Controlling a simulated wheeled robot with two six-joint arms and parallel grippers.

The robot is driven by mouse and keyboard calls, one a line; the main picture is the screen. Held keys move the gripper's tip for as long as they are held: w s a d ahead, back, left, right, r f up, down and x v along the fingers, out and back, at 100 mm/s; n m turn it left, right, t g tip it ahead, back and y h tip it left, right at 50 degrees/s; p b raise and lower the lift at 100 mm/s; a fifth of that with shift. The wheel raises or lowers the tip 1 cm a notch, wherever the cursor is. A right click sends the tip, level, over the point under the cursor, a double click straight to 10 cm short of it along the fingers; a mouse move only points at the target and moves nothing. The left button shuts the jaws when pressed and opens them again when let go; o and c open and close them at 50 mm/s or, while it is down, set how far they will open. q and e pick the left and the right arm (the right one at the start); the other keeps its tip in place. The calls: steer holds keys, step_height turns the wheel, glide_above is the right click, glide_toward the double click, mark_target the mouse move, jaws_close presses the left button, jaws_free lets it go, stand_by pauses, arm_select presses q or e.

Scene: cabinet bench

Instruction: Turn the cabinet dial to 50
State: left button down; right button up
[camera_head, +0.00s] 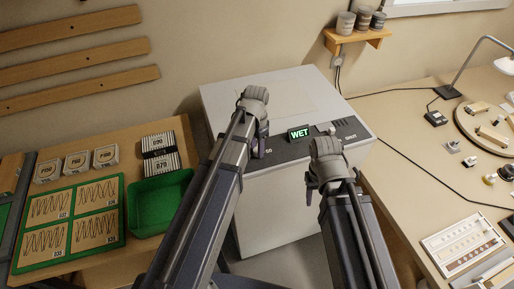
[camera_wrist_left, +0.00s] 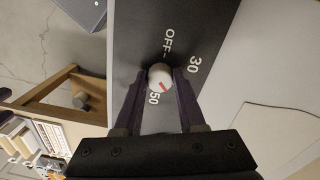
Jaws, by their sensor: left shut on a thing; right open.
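The cabinet (camera_head: 285,195) is a white box with a dark control strip on top. In the left wrist view, the dial (camera_wrist_left: 160,76) is a small white knob with a red mark on the dark panel (camera_wrist_left: 150,40), which reads OFF, 30 and 50. The red mark slants towards the lower right; I cannot tell exactly which label it meets. My left gripper (camera_wrist_left: 159,82) is shut on the dial, one finger on each side. In the head view my left gripper (camera_head: 262,140) hides the dial. My right gripper (camera_head: 312,190) is open and empty in front of the cabinet's right side.
A lit green display (camera_head: 299,133) reads WET on the strip, with another pale knob (camera_head: 333,129) to its right. A green bin (camera_head: 160,203) stands on the left bench. The right bench holds a lamp (camera_head: 480,60) and a tray of small parts (camera_head: 462,243).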

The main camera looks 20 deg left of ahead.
arm_select(q)
steer(key=m, duration=0.4)
steer(key=shift+m, duration=0.3)
steer(key=m, duration=0.4)
steer(key=shift+w, duration=0.1)
steer(key=shift+m, duration=0.3)
steer(key=c, duration=0.5)
jaws_free()
step_height(320, 180, up, 8)
steer(key=p, duration=0.8)
steer(key=shift+w, duration=0.1)
steer(key=shift+f, duration=0.1)
